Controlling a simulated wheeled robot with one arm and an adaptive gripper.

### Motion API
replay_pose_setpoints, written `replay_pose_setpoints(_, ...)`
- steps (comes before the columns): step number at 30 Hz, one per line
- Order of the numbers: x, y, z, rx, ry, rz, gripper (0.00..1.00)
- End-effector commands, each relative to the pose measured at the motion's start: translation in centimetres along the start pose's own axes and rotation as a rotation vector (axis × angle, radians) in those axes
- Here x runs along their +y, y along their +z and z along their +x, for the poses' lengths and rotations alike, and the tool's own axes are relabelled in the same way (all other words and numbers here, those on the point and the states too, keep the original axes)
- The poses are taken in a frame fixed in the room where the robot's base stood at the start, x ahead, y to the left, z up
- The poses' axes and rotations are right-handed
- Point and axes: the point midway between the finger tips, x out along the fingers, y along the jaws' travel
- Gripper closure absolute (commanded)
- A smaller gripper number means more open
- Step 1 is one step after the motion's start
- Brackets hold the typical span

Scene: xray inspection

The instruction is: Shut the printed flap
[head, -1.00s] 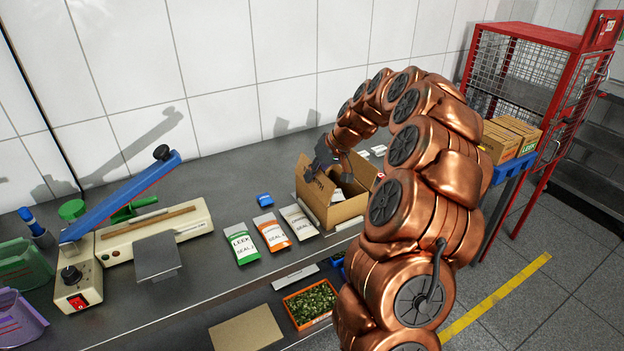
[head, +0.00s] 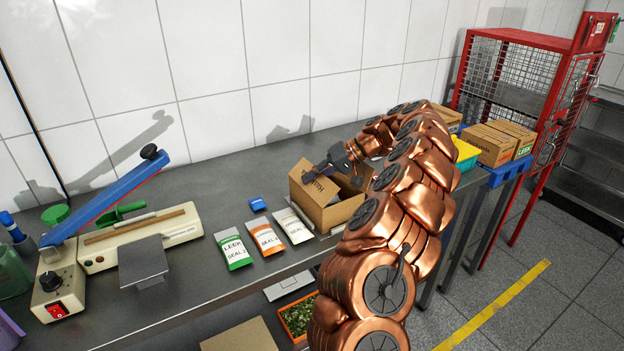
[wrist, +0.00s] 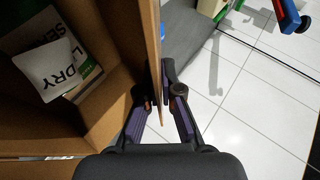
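The open cardboard box (head: 332,214) stands on the dark bench. Its printed flap (head: 316,186) stands up at the left side, with dark lettering on its outer face. My gripper (head: 334,163) is at the flap's upper edge. In the wrist view my gripper (wrist: 160,95) has one finger on each side of the thin flap (wrist: 157,50), seen nearly edge-on. The fingers converge on it and appear shut on it; the left fingertip is partly hidden. A white and green pouch (wrist: 50,65) lies inside the box.
Several seal pouches (head: 265,237) lie left of the box. A sealer with a raised blue arm (head: 110,195) is at far left. A tiled wall stands behind.

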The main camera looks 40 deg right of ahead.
Motion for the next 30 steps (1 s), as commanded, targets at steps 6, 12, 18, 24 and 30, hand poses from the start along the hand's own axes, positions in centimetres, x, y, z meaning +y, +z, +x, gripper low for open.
replay_pose_setpoints(6, 0.08, -0.01, -0.02, 0.0, -0.011, 0.005, 1.0)
replay_pose_setpoints(12, 0.05, -0.01, -0.04, 0.0, -0.012, 0.004, 1.0)
replay_pose_setpoints(18, 0.04, -0.01, -0.04, 0.0, -0.012, 0.004, 0.85)
replay_pose_setpoints(24, 0.04, 0.0, -0.04, 0.0, -0.012, 0.004, 0.71)
replay_pose_setpoints(30, 0.04, 0.0, -0.05, 0.0, -0.012, 0.004, 0.71)
